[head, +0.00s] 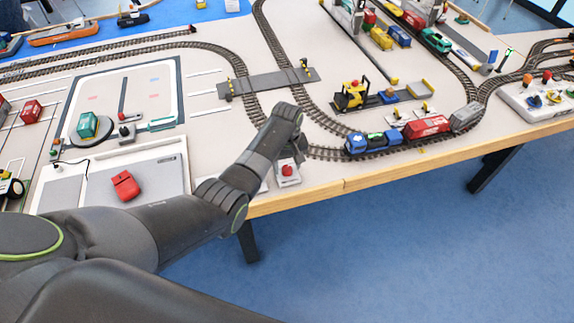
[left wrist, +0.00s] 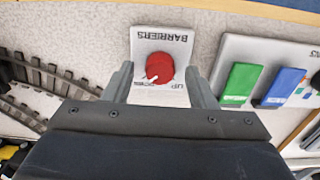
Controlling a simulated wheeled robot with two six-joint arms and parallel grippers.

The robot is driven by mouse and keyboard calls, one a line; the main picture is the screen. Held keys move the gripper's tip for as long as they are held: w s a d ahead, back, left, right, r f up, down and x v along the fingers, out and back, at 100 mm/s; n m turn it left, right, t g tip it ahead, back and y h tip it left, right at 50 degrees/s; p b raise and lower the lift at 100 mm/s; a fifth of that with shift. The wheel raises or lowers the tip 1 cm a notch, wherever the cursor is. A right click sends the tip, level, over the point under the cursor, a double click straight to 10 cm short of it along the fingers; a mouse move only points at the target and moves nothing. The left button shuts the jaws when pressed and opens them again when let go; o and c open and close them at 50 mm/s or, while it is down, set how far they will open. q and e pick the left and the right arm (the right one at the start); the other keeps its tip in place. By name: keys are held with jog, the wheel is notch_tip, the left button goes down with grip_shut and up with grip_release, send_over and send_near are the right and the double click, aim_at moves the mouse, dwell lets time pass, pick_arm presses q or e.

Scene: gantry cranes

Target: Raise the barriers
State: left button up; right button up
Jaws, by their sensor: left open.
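A red knob (left wrist: 158,67) sits on a white plate (left wrist: 172,42) marked BARRIERS, with an UP label, in the left wrist view. In the head view the red knob (head: 287,170) is near the table's front edge. My left gripper (left wrist: 159,74) is open, with one finger on each side of the knob; I cannot tell whether they touch it. In the head view my left gripper (head: 296,150) is just above the plate, partly hidden by my arm. The grey level crossing (head: 265,83) has a yellow-black post at each end. My right gripper is not in view.
A panel with a green switch (left wrist: 243,84) and a blue switch (left wrist: 281,87) lies beside the plate. A blue locomotive (head: 372,142) with red and grey wagons stands on the track to the right. A red block (head: 125,185) lies on the left panel.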

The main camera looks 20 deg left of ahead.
pick_arm(q)
jog(key=shift+f, duration=0.3)
jog(key=shift+c, duration=0.4)
jog(key=c, duration=0.9)
